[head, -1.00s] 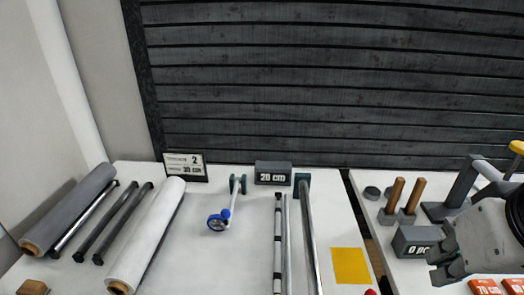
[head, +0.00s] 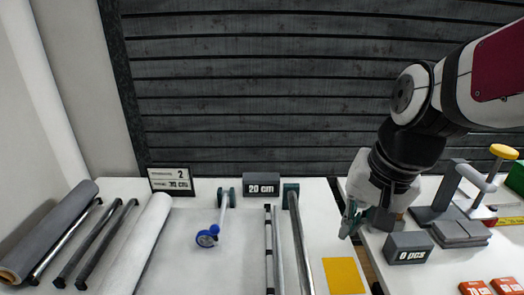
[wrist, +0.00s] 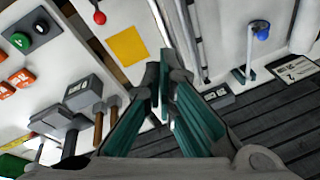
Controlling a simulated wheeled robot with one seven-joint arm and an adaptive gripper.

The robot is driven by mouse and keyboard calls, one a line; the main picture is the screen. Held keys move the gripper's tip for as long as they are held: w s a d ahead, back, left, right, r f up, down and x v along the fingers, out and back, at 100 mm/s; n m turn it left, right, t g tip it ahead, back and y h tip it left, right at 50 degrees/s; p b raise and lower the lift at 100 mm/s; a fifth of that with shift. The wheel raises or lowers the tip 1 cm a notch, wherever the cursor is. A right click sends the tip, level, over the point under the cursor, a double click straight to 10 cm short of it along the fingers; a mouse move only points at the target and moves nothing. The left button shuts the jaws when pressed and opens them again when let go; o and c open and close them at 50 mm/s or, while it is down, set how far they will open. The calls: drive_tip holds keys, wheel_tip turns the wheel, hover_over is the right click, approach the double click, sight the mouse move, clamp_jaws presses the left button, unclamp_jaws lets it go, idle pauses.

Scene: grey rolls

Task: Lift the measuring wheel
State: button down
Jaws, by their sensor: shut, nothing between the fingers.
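The measuring wheel has a blue wheel (head: 208,236) and a pale handle (head: 223,210) running back toward a dark green bracket (head: 226,196). It rests on the white sheet left of the centre of the table. In the wrist view its blue wheel (wrist: 261,30) shows at the upper right. My gripper (head: 347,222) is shut and empty, to the right of the wheel and clearly apart from it, near the gap between the two tables. In the wrist view the green-padded fingers (wrist: 158,82) point up the picture with nothing held.
A grey roll (head: 48,230), dark bars and a white roll (head: 140,243) lie at the left. A "0 pcs" block (head: 408,247) stands right.

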drive_tip(key=w+a+f+m+g+y, duration=0.2)
drive_tip(key=w+a+f+m+y, duration=0.5)
drive_tip(key=w+a+f+m, duration=0.6)
drive_tip(key=w+a+f, duration=0.3)
drive_tip(key=w+f, duration=0.1)
drive_tip(key=f, duration=0.3)
drive_tip(key=shift+w+g, duration=0.3)
drive_tip(key=shift+w, duration=0.05)
drive_tip(key=x, duration=0.9)
drive_tip(key=shift+a+p, duration=0.3)
drive_tip(key=shift+p, duration=0.05)
drive_tip(key=shift+s+a+r+p, duration=0.1)
drive_tip(key=shift+a+r+p, duration=0.1)
drive_tip(key=shift+a+r, duration=0.3)
drive_tip(key=shift+s+a+r+p, duration=0.1)
drive_tip(key=shift+a+r+p, duration=0.15)
drive_tip(key=shift+r, duration=0.35)
drive_tip(key=shift+a+r, duration=0.35)
drive_tip(key=shift+r, duration=0.05)
drive_tip(key=shift+r, duration=0.15)
